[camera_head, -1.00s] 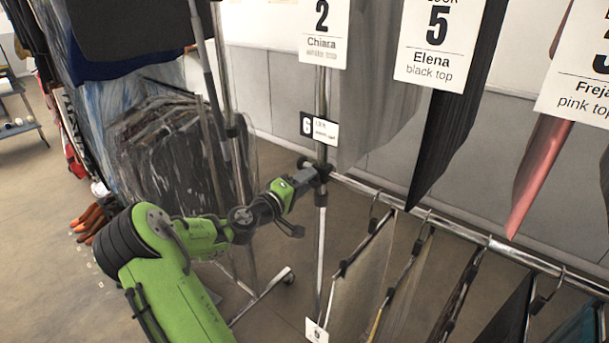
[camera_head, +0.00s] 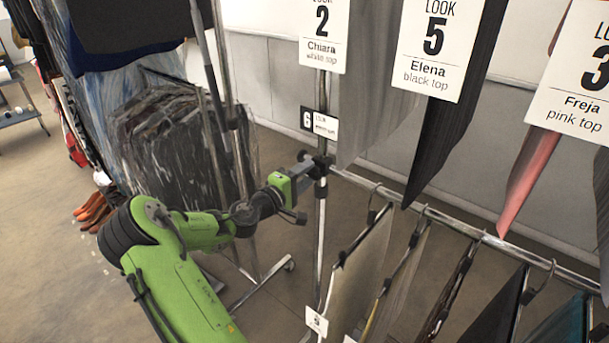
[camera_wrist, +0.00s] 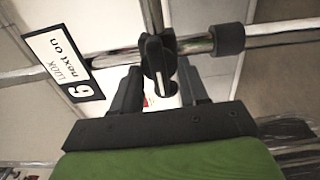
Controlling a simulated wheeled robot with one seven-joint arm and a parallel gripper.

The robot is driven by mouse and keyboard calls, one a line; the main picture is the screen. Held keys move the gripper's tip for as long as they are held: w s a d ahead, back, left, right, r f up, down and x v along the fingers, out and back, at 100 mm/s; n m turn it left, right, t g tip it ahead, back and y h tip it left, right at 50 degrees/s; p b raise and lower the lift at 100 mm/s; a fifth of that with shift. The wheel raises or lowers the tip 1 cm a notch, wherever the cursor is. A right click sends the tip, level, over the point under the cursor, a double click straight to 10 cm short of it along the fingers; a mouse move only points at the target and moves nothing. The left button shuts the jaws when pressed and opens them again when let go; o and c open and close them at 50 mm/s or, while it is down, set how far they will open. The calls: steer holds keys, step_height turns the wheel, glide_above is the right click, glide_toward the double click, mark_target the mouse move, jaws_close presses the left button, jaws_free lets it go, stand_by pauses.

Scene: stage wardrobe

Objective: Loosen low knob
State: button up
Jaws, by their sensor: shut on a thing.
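The low knob (camera_wrist: 158,62) is a black lever-like piece on a black clamp where the low rail meets the rack's chrome upright. In the head view the black clamp (camera_head: 320,166) shows at my gripper's tip. My gripper (camera_wrist: 160,72) has one finger on each side of the knob and is shut on it. In the head view my gripper (camera_head: 308,169) reaches the clamp from the left. The fingers hide part of the knob, and its exact turn is hard to tell.
A "6 Look" tag (camera_head: 319,123) hangs on the upright just above the clamp. The low rail (camera_head: 460,238) runs right with several hangers of clothes. Large look cards (camera_head: 432,45) and garments hang above. A plastic-covered garment rack (camera_head: 175,150) stands to the left.

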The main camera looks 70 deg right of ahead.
steer(key=o, duration=1)
steer(key=v, duration=1.5)
steer(key=shift+w+a, duration=0.25)
steer(key=shift+a, duration=0.1)
